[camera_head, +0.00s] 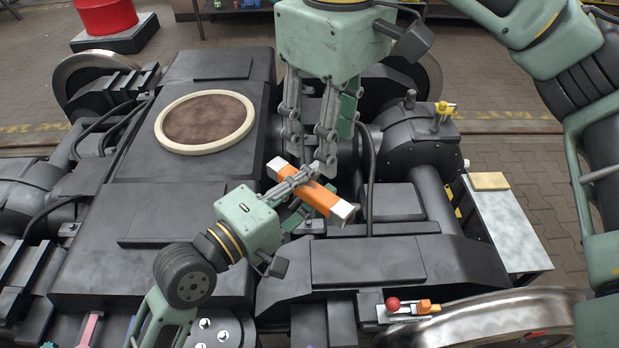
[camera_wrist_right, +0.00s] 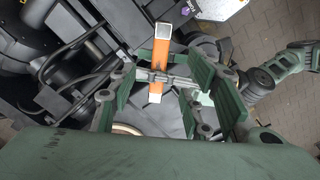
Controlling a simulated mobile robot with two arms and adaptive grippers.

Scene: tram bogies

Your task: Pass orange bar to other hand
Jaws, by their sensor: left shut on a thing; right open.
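The orange bar (camera_head: 325,197) has white ends and is held above the dark bogie, slanting from upper left to lower right in the head view. My left gripper (camera_head: 310,180) is shut on the bar near its middle. My right gripper (camera_head: 318,150) comes down from above, open, with its fingers just above and behind the bar in the head view. In the right wrist view the bar (camera_wrist_right: 158,72) lies across the space between and beyond the open fingers of my right gripper (camera_wrist_right: 168,95). Whether the right fingers touch the bar cannot be told.
The dark bogie (camera_head: 180,215) fills the middle, with a round brown pad (camera_head: 207,120) on top. A wheel (camera_head: 500,322) stands at the lower right, near a small tray with a red knob (camera_head: 393,304). A white side table (camera_head: 508,235) stands at the right.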

